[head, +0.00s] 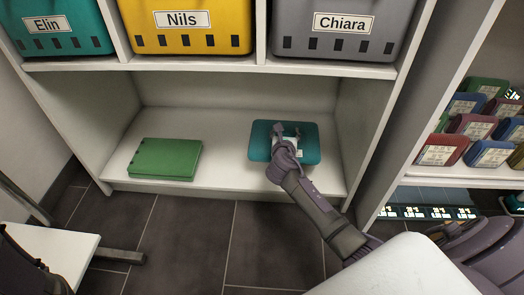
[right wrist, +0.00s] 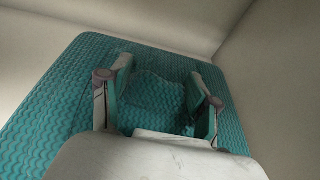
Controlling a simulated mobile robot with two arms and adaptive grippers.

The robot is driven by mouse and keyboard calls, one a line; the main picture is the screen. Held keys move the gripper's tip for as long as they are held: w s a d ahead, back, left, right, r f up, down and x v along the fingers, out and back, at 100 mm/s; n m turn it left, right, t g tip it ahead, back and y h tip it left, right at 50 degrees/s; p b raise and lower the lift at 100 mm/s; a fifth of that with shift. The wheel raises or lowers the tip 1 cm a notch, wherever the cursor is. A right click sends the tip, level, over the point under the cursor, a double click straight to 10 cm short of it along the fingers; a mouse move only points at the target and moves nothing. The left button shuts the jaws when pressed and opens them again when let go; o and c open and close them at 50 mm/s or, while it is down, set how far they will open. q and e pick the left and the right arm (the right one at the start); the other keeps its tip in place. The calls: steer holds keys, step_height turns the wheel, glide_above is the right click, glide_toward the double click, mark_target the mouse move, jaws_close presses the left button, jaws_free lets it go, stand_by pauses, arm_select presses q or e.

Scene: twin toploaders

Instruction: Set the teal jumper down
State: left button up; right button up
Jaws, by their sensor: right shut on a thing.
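The teal jumper (head: 260,140) is a flat folded rectangle at the right of the white lower shelf. In the right wrist view its wavy knit (right wrist: 48,112) fills much of the picture. My right gripper (head: 286,131) reaches in from the lower right and is shut on the jumper from above. In the right wrist view the fingers (right wrist: 158,88) stand in the knit with a bunched fold between them. The jumper lies flat at shelf level; I cannot tell whether its whole underside touches the shelf. My left gripper is not in view.
A green folded garment (head: 165,158) lies on the shelf at the left, with bare shelf between it and the jumper. Bins labelled Elin (head: 85,42), Nils (head: 225,42) and Chiara (head: 290,45) stand above. A rack of coloured packs (head: 470,127) is at the right.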

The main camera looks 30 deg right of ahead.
step_height(320, 180, down, 8)
steer(key=b, duration=0.6)
steer(key=shift+f, duration=0.15)
steer(key=shift+r, duration=0.2)
steer(key=shift+f, duration=0.1)
steer(key=o, duration=1.4)
steer(key=shift+f, duration=0.1)
steer(key=shift+o, duration=0.2)
